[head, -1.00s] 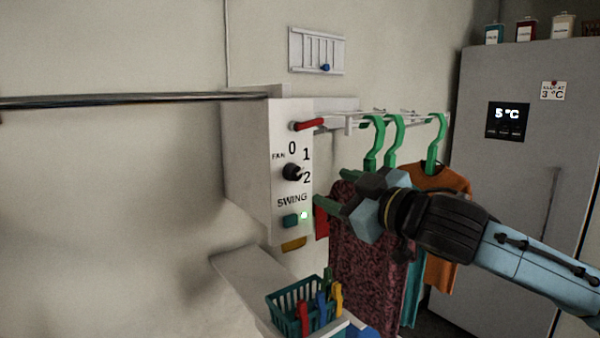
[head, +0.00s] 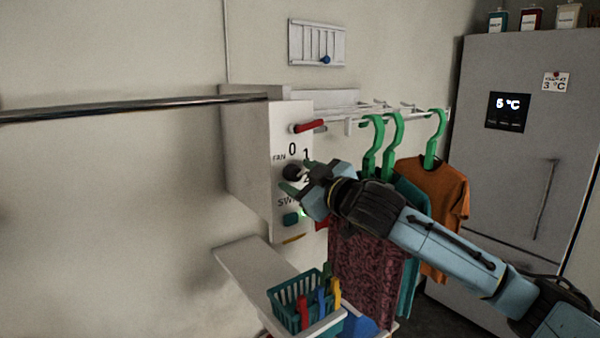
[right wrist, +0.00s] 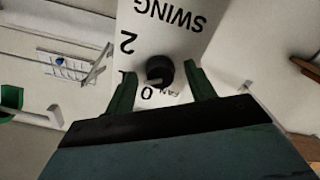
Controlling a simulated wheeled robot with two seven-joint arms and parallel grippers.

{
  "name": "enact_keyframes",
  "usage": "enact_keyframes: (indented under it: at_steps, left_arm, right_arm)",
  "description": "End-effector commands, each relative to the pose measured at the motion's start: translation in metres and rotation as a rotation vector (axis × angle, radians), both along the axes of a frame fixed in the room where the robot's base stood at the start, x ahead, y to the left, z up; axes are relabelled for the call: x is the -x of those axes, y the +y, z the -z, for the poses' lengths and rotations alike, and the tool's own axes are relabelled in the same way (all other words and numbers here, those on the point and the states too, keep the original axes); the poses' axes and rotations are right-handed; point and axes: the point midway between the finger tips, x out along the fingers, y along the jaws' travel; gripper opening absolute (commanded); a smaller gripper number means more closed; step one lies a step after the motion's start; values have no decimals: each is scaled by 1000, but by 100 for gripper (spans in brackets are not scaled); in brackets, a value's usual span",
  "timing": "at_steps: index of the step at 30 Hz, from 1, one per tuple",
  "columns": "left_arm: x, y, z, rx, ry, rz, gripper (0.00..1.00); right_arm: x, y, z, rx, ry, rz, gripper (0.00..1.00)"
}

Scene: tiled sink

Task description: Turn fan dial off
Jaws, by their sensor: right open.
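The fan dial (head: 291,173) is a round black knob on the front of a white wall box (head: 256,150), beside the marks 0, 1 and 2. In the right wrist view the dial (right wrist: 159,70) sits between the two green fingers of my right gripper (right wrist: 161,80). The fingers stand apart, one on each side, with gaps to the knob. In the head view my right gripper (head: 298,177) is open at the dial and covers part of the 2. I cannot tell clearly which mark the dial points to. My left gripper is not in view.
A red lever (head: 309,126) is above the dial and a teal swing button (head: 291,219) below it. Clothes on green hangers (head: 373,147) hang right of the box. A teal basket of pegs (head: 287,308) stands on a shelf below. A grey fridge (head: 520,150) stands right.

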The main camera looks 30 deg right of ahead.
Motion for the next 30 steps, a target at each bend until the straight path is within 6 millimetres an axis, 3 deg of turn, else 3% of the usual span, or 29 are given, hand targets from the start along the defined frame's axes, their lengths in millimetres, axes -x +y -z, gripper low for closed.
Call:
enact_keyframes:
  at_steps: [10,20,30]
  left_arm:
    - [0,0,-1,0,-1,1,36]
    - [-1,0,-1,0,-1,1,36]
    - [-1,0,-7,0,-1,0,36]
  right_arm:
    - [-4,1,0,1,-1,-1,55]
    - [-4,0,0,1,0,0,11]
    - [-4,0,-1,52,-3,0,10]
